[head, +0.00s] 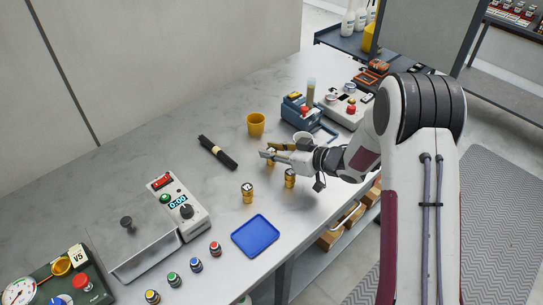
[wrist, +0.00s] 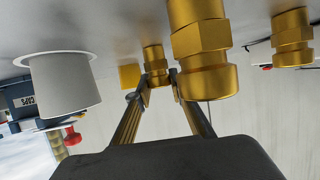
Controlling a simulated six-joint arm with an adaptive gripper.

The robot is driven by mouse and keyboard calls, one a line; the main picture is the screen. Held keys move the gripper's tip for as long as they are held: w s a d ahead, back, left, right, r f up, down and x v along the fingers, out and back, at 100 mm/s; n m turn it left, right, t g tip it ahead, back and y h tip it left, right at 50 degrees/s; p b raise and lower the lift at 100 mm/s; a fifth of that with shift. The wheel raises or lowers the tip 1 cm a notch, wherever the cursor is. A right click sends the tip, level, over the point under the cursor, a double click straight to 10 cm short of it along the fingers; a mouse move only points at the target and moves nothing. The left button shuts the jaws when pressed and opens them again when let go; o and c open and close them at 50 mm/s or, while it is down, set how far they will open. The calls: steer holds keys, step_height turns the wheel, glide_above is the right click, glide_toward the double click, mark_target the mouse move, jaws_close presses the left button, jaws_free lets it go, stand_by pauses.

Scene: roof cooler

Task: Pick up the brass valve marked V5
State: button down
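Three brass valves stand upright on the grey table. One valve (head: 248,192) is in front of my gripper in the head view. Another valve (head: 290,178) stands near the wrist and looks large in the wrist view (wrist: 205,55). The third valve (head: 271,158) is at my fingertips, partly hidden by them. In the wrist view my gripper (wrist: 157,88) is open, with this third valve (wrist: 154,62) at or just beyond the gap between its tips. I cannot tell whether they touch. No marking on the valves is readable. A V5 card (head: 78,257) is on the green panel at lower left.
A yellow cup (head: 255,124) and a pale cup (head: 302,137) stand close to my gripper; the pale one is at left in the wrist view (wrist: 65,88). A black roll (head: 217,152), a blue tray (head: 255,236) and a control box (head: 180,207) lie around.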

mark_target(272, 150)
steer(key=shift+r, duration=0.1)
stand_by(0.3)
steer(key=shift+r, duration=4.9)
steer(key=shift+a, duration=0.1)
